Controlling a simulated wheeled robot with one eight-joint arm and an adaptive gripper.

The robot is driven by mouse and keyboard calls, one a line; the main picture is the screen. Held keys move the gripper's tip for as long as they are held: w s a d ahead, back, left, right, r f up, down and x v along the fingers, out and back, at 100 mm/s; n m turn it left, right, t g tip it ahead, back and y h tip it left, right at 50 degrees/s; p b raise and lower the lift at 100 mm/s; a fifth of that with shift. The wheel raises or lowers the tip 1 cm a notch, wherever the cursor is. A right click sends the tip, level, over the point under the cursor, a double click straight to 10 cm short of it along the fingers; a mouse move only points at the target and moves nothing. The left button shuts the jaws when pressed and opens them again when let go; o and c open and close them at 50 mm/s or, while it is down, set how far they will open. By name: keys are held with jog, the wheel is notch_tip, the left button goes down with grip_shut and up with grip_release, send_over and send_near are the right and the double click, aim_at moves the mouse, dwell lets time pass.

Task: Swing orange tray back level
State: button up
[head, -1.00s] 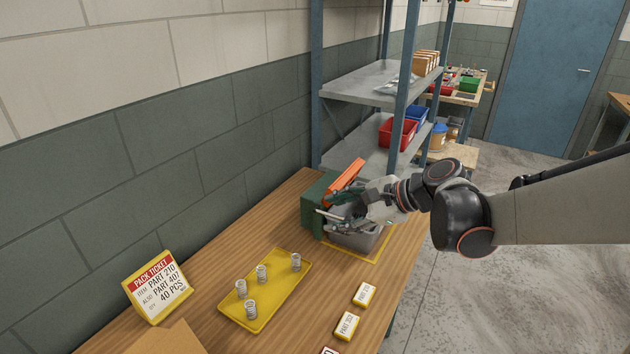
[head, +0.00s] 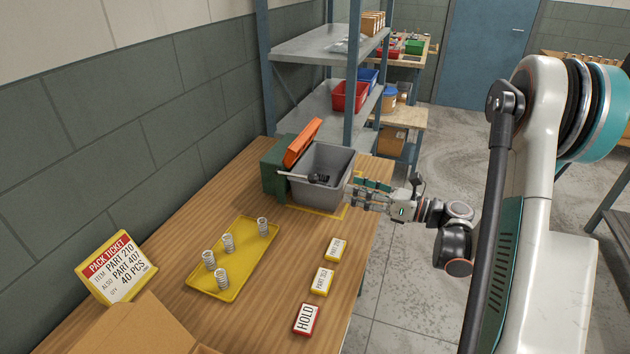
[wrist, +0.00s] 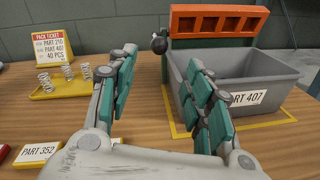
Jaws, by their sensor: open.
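The orange tray (head: 302,142) is tilted steeply up on the green machine (head: 272,172) at the back of the bench. In the wrist view the orange tray (wrist: 218,22) stands behind the grey bin, showing several openings. A lever with a black knob (head: 313,178) sticks out from the machine; the knob (wrist: 158,44) also shows in the wrist view, left of the bin. My gripper (head: 362,190) is open and empty at the bin's front right corner, apart from the tray. In the wrist view its two fingers (wrist: 162,68) are spread.
The grey bin (head: 331,194), labelled Part 407, stands on a yellow-marked square beside the machine. A yellow tray (head: 248,262) holds several springs. Part cards (head: 322,281) line the front edge. A ticket stand (head: 117,268) and cardboard box (head: 140,325) are nearer; shelving (head: 322,44) rises behind.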

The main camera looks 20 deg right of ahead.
aim_at(314, 178)
jog(key=b+x, duration=0.3)
jog(key=x, duration=1)
grip_shut()
